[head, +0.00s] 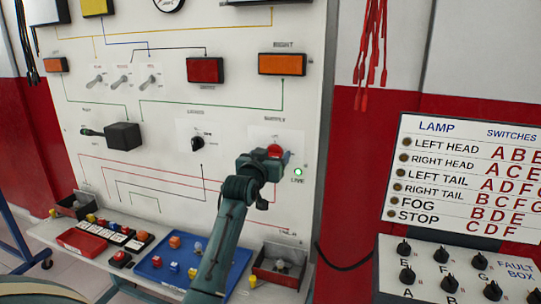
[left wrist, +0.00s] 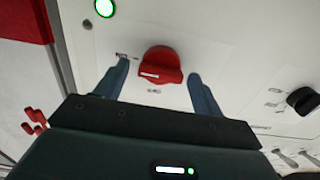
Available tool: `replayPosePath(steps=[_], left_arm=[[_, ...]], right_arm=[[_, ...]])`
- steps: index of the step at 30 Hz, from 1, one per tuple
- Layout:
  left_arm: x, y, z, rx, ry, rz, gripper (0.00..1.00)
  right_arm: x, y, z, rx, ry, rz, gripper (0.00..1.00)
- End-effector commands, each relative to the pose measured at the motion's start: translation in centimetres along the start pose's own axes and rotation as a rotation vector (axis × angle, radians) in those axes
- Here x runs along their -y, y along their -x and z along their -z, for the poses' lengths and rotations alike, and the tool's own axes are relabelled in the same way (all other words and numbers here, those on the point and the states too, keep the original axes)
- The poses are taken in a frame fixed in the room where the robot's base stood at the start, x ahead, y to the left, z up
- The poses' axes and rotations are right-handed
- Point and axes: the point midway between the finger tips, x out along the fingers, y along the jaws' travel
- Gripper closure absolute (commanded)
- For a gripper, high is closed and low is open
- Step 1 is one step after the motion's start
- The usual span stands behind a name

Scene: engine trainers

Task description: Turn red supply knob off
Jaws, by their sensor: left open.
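The red supply knob (head: 275,151) is on the white panel under the "SUPPLY" label, partly hidden by my left gripper (head: 270,161) in the head view. In the left wrist view the red knob (left wrist: 160,65) lies between the two fingers of my left gripper (left wrist: 158,70). The fingers are open, with a gap on each side of the knob. The green lamp marked "LIVE" (head: 298,171) is lit, and it glows in the left wrist view (left wrist: 105,8) too. My right gripper is not in view.
A fault box (head: 455,270) stands at right.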

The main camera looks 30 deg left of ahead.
Motion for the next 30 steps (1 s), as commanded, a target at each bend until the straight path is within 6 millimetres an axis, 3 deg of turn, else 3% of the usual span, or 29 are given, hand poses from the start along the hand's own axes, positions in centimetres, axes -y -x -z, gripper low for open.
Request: replayPosePath(steps=[8,24,30], left_arm=[[0.01,-0.11,-0.02,0.000,0.000,0.000,0.32],[0.01,-0.08,-0.03,0.000,0.000,0.000,0.76],[0.01,-0.09,0.02,0.000,0.012,0.000,0.76]], right_arm=[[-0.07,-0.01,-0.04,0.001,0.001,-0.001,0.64],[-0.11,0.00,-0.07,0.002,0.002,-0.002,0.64],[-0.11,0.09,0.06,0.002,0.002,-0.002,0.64]])
